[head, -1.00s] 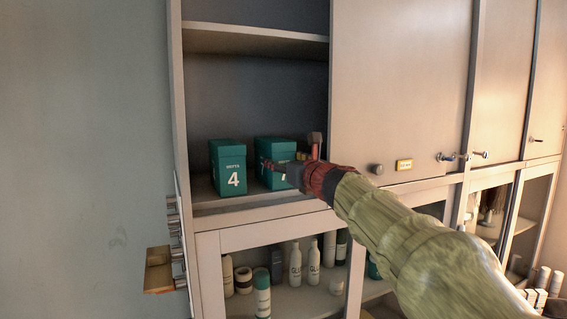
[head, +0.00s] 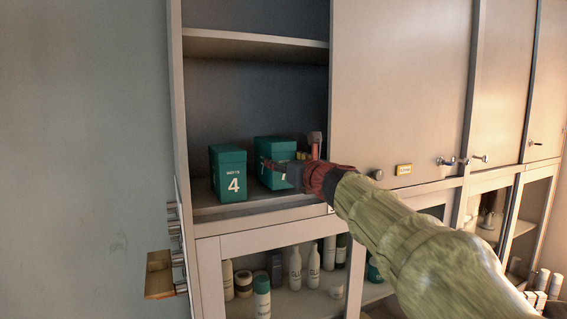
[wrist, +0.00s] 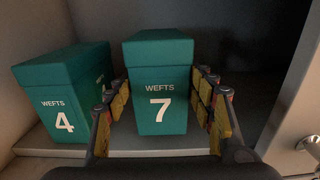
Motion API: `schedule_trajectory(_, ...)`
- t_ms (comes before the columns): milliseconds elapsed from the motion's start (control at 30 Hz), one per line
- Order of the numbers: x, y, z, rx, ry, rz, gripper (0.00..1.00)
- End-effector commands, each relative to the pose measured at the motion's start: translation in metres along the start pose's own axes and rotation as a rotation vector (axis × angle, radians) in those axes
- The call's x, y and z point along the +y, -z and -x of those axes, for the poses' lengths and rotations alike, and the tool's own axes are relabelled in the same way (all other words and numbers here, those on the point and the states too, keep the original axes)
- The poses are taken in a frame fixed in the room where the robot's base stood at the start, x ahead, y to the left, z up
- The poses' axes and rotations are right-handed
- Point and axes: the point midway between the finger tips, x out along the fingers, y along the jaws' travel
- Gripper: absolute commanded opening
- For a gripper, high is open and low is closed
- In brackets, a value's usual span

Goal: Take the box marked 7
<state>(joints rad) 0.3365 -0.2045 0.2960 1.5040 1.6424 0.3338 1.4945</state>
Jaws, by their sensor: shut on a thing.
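The teal box marked WEFTS 7 (wrist: 160,88) stands upright on the cabinet shelf, and in the head view (head: 272,152) my gripper hides part of its front. My gripper (wrist: 163,98) has its two padded fingers on either side of the box and is shut on it; the gripper also shows in the head view (head: 285,168). A matching teal box marked WEFTS 4 (wrist: 62,95) stands just left of box 7, close to the left finger. It also shows in the head view (head: 230,174).
The shelf (head: 205,200) lies inside the open cabinet bay, with another shelf board (head: 255,40) above. A closed door panel (head: 400,80) with a round knob (head: 376,174) stands to the right. Bottles (head: 295,265) fill the compartment below. Shelf space right of box 7 looks partly free.

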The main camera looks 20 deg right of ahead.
Motion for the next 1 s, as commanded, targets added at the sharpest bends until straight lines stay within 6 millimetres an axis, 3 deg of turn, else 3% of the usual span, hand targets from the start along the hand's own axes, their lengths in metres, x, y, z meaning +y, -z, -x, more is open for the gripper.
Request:
schedule_trajectory(167,0.000,-0.009,0.000,-0.002,0.000,0.000,0.32)
schedule_trajectory(633,0.000,-0.009,0.003,-0.002,0.000,0.000,0.32)
schedule_trajectory(1000,0.000,-0.009,0.025,-0.002,0.000,-0.001,0.32)
